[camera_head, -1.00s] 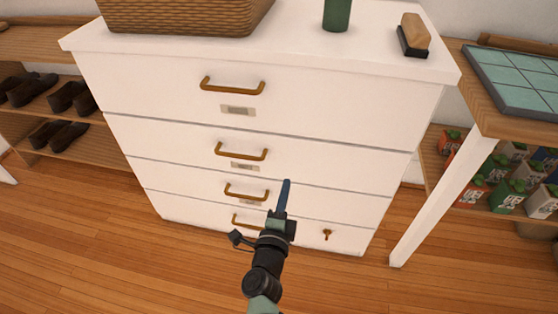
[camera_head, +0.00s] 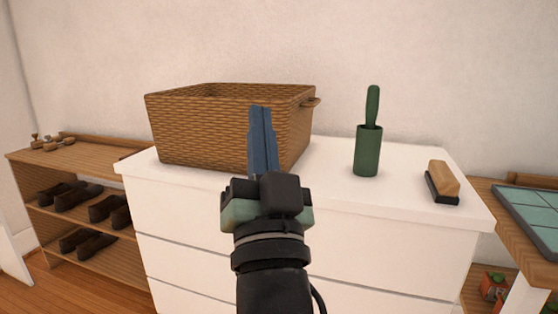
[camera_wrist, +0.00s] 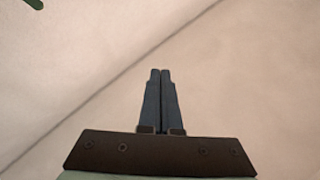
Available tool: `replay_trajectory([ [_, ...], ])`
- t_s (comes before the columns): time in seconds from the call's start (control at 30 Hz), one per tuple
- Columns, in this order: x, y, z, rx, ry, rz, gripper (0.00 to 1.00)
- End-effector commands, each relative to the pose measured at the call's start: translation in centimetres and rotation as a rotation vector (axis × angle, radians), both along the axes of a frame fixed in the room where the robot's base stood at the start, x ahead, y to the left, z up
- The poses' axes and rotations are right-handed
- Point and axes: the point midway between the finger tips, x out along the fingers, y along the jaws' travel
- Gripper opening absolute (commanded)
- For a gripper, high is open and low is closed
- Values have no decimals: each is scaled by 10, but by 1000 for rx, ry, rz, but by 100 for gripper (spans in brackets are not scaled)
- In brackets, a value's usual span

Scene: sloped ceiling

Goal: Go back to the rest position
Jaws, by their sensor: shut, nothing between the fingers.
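My gripper (camera_head: 260,108) points upward in the head view, in front of the white dresser and overlapping the wicker basket in the picture. Its two blue fingers are together with nothing between them. The wrist view also shows the closed fingers (camera_wrist: 160,72) against a plain pale wall. The white dresser (camera_head: 200,216) stands below and behind my gripper, its drawers closed as far as they show. My arm hides the middle of the dresser front, and no drawer handles are visible now.
On the dresser top are the wicker basket (camera_head: 205,130), a green holder with a handle (camera_head: 368,150) and a wooden brush (camera_head: 442,182). A shoe shelf (camera_head: 90,165) stands at left. A table with a tiled panel (camera_head: 530,215) is at right.

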Motion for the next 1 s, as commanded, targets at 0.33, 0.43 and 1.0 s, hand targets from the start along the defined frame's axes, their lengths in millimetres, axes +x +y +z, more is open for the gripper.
replay_trajectory([
  [0.33,-136,-22,122,-293,-198,-396,0],
  [0.43,-131,-22,147,-291,-189,-385,0],
  [1.0,-130,-21,311,-288,-189,-379,0],
])
